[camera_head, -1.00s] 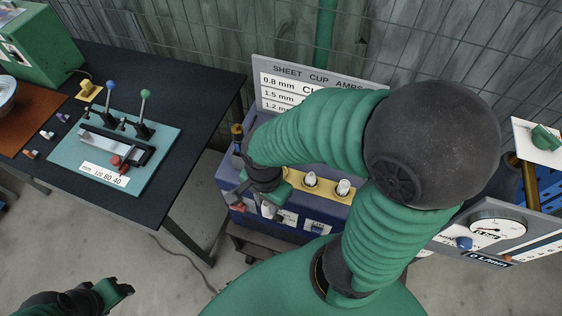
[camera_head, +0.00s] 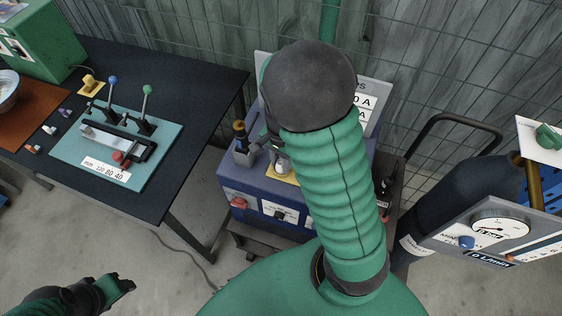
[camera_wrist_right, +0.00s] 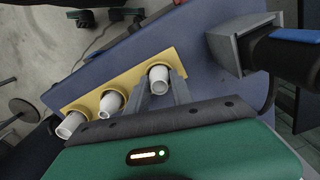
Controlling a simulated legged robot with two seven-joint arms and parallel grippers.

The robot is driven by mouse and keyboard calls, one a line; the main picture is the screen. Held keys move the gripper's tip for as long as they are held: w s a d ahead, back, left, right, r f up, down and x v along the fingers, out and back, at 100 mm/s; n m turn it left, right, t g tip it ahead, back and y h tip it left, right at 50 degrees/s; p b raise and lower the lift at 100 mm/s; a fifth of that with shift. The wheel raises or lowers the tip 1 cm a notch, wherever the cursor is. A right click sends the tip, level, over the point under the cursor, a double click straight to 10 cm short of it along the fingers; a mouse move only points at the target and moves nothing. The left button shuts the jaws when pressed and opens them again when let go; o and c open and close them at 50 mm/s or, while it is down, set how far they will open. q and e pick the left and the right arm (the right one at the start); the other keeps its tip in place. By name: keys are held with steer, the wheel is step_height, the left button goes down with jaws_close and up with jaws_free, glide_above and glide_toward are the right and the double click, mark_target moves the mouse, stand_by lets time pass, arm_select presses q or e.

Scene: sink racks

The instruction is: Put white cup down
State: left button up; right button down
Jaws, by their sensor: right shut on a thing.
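In the right wrist view, my right gripper (camera_wrist_right: 163,95) is shut on a white cup (camera_wrist_right: 159,80) at one end of a yellow rack (camera_wrist_right: 132,85). The cup is upright at the rack's end spot; whether it is fully seated is hard to tell. Two other white cups (camera_wrist_right: 111,103) (camera_wrist_right: 71,125) stand in the same rack. In the head view, my right arm hides most of the gripper and rack; a bit of the yellow rack (camera_head: 291,180) shows. My left gripper (camera_head: 120,286) is at the lower left, away from the cups, its jaw opening unclear.
The rack is on a blue machine (camera_head: 240,180) with a sign behind it. A grey block-shaped holder (camera_wrist_right: 235,45) stands close to the right gripper. A black table (camera_head: 190,90) with a teal fixture (camera_head: 70,155) is left. A gauge panel (camera_head: 490,235) is right.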

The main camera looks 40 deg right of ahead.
mark_target(281, 161)
steer(key=shift+w+d, duration=0.1)
steer(key=shift+d, duration=0.05)
steer(key=c, duration=1.1)
jaws_free()
steer(key=shift+d, duration=0.1)
steer(key=shift+r, duration=0.25)
step_height(281, 161, up, 11)
steer(key=p, duration=0.2)
steer(key=s+a+f+n+t, duration=0.1)
steer(key=a+n, duration=0.3)
steer(key=n, duration=0.1)
steer(key=a+f+n, duration=0.2)
steer(key=a+n, duration=0.2)
steer(key=n, duration=0.1)
steer(key=s+a+f+n+t, duration=0.1)
steer(key=a+f+n, duration=0.1)
steer(key=a+n, duration=0.2)
steer(key=shift+s+a+n+t, duration=0.3)
steer(key=shift+s+n, duration=0.05)
steer(key=shift+n, duration=0.45)
